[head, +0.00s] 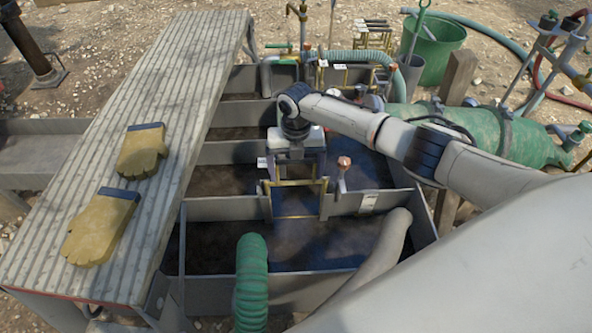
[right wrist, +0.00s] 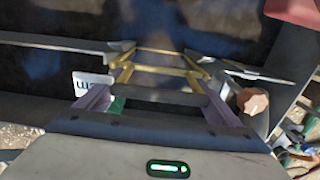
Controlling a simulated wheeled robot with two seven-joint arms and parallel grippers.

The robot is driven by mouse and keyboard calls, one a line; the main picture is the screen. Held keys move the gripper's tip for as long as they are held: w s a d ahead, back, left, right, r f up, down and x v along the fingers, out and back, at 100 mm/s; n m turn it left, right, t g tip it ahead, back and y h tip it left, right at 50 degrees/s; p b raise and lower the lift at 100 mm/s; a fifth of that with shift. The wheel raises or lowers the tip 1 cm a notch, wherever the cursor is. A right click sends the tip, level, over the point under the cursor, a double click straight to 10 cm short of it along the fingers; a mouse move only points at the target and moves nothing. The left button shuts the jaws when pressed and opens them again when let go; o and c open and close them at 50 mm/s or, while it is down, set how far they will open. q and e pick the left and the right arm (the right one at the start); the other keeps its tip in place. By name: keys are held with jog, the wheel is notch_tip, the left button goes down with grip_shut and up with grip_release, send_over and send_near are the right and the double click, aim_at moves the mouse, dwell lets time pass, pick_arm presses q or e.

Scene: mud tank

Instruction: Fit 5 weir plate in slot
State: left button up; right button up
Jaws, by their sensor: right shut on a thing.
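My right gripper (head: 296,178) is at the tank's middle cross wall, pointing down, over a slot framed with brass guides (head: 323,200). In the right wrist view my right gripper (right wrist: 155,100) is shut on the weir plate, whose grey top bar (right wrist: 158,96) spans between the two fingers. The brass guides (right wrist: 195,80) run just beyond the bar, close to it. Most of the plate is hidden or edge-on, so I cannot tell how deep it sits in the slot. My left gripper is not in view.
The mud tank wall (head: 230,208) divides dark compartments. A copper-topped handle (head: 343,163) stands just right of the gripper. A green hose (head: 250,285) and a grey pipe (head: 385,250) enter the near compartment. Gloves (head: 142,150) lie on the ribbed walkway (head: 185,75) at left.

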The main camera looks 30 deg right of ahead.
aim_at(296, 161)
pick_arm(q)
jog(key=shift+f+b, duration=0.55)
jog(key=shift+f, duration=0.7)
pick_arm(e)
jog(key=shift+f, duration=0.8)
jog(key=o, duration=1.5)
notch_tip(296, 161, up, 10)
jog(key=p, duration=0.3)
jog(key=shift+f, duration=0.25)
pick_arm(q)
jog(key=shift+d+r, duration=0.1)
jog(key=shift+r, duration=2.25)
pick_arm(e)
jog(key=shift+r, duration=0.6)
